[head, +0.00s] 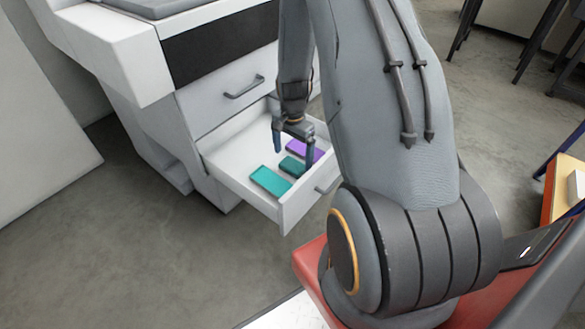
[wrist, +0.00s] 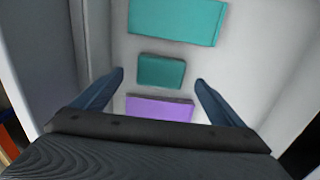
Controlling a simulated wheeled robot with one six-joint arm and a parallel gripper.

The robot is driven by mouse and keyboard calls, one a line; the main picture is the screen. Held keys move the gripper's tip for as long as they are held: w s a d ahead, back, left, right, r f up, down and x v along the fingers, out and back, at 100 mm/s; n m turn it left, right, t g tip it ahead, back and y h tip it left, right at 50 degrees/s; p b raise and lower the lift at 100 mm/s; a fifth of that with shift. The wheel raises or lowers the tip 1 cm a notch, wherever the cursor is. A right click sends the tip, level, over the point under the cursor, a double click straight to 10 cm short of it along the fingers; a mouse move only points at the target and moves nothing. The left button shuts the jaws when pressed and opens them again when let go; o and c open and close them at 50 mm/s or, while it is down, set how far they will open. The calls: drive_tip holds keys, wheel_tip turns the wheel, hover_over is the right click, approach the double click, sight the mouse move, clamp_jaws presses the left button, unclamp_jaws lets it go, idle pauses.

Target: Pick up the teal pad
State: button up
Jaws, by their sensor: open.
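An open white drawer (head: 238,178) holds three flat pads. The largest, a bright teal pad (head: 271,181), lies toward the drawer's front left; it is at the top of the wrist view (wrist: 177,20). A smaller, darker teal pad (wrist: 161,71) lies in the middle, partly hidden by a finger in the head view (head: 291,166). A purple pad (wrist: 158,108) lies beyond it, its lower edge close to my gripper's body in the wrist view. My gripper (wrist: 160,79) is open and empty, pointing down over the drawer. Its fingertips appear on either side of the darker teal pad, apart from it.
The drawer's walls stand close around the pads. The drawer sticks out of a white cabinet (head: 215,88), with a closed, handled drawer above it. Bare grey floor (head: 120,240) lies to the left. A wooden-topped item (head: 565,188) stands at the far right.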

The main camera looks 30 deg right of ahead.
sight(293, 164)
wheel_tip(293, 164, down, 4)
drive_tip(key=shift+r, duration=0.1)
drive_tip(key=shift+c, duration=0.4)
drive_tip(key=c, duration=1.1)
drive_tip(key=shift+o, duration=0.2)
drive_tip(key=shift+r, duration=0.1)
wheel_tip(293, 164, up, 10)
drive_tip(key=p, duration=0.1)
